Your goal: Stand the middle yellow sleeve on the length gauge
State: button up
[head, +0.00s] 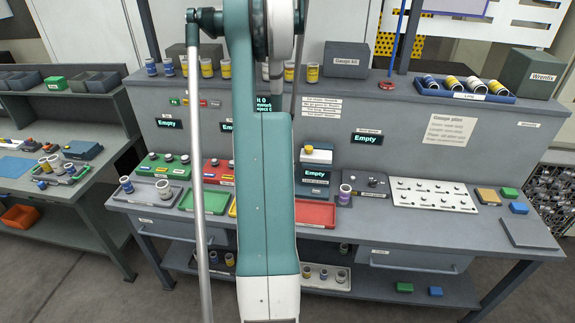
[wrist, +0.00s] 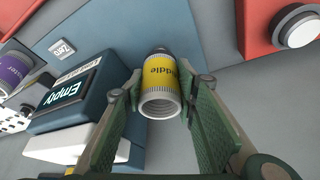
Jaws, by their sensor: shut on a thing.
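The yellow sleeve (wrist: 160,80) has "Middle" printed on its band and pale metal ends. In the wrist view my gripper (wrist: 165,98) is shut on it, one green finger on each side, with the ribbed open end towards the camera. The length gauge (wrist: 108,75) is the dark blue block left of the sleeve, with an "Empty" display and a white part below it. The sleeve looks apart from the gauge. In the head view the gauge (head: 315,188) stands on the bench right of my arm, which hides my gripper and the held sleeve.
A purple-banded sleeve (head: 345,196) stands right of the gauge. A red tray (head: 312,216) lies in front of it, and a white panel (head: 432,195) with knobs is farther right. In the wrist view a red block (wrist: 262,38) with a round knob is at upper right.

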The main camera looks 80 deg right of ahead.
jog(key=shift+f+b, duration=0.75)
jog(key=shift+f, duration=0.5)
jog(key=shift+f, duration=0.25)
jog(key=o, duration=1.1)
jog(key=shift+o, duration=0.2)
jog(key=shift+r, duration=0.2)
jog(key=v, duration=1.1)
jog(key=shift+a+r, duration=0.2)
jog(key=shift+r, duration=0.1)
jog(key=shift+w, duration=0.1)
dwell(0.5)
